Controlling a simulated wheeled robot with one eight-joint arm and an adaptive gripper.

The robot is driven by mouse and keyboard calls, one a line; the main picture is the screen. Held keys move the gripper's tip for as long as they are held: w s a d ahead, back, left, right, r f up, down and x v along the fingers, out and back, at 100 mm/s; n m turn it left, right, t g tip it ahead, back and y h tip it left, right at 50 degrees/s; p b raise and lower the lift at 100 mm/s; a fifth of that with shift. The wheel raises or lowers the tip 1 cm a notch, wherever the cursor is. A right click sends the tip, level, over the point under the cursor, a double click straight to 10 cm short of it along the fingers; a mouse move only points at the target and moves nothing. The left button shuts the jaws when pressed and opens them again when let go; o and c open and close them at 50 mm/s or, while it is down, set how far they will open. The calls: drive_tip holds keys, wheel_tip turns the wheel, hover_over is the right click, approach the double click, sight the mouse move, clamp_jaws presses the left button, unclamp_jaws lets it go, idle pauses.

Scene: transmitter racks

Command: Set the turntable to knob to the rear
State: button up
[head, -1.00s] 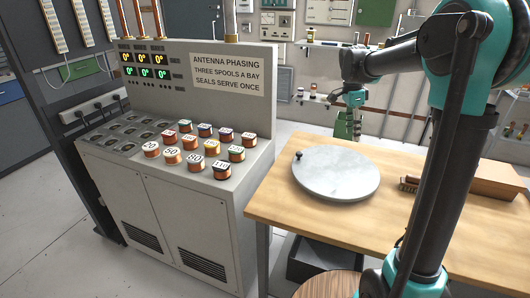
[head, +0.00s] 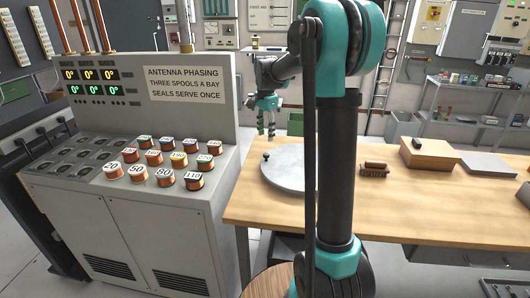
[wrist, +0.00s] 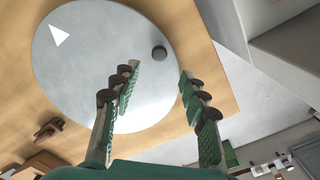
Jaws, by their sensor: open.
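The turntable (head: 285,172) is a round pale grey disc lying flat on the wooden table, partly hidden by my arm in the head view. Its small dark knob (head: 265,156) stands near the disc's left edge there. In the wrist view the turntable (wrist: 85,75) fills the upper left, with a white triangle mark near one side and the dark knob (wrist: 159,53) near its right edge. My gripper (head: 266,132) hangs fingers down above the knob side of the disc, apart from it. In the wrist view my gripper (wrist: 158,76) is open and empty, with the knob beyond the fingertips.
A brush (head: 375,169) and a cardboard-coloured box (head: 430,153) are on the table (head: 400,215) right of the disc. A grey antenna phasing console (head: 130,225) with several copper spools stands close left of the table. A round wooden stool top (head: 268,283) is in front.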

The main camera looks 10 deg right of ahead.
sight(266, 154)
wheel_tip(266, 154, down, 9)
drive_tip(key=shift+f, duration=0.1)
idle(0.4)
clamp_jaws()
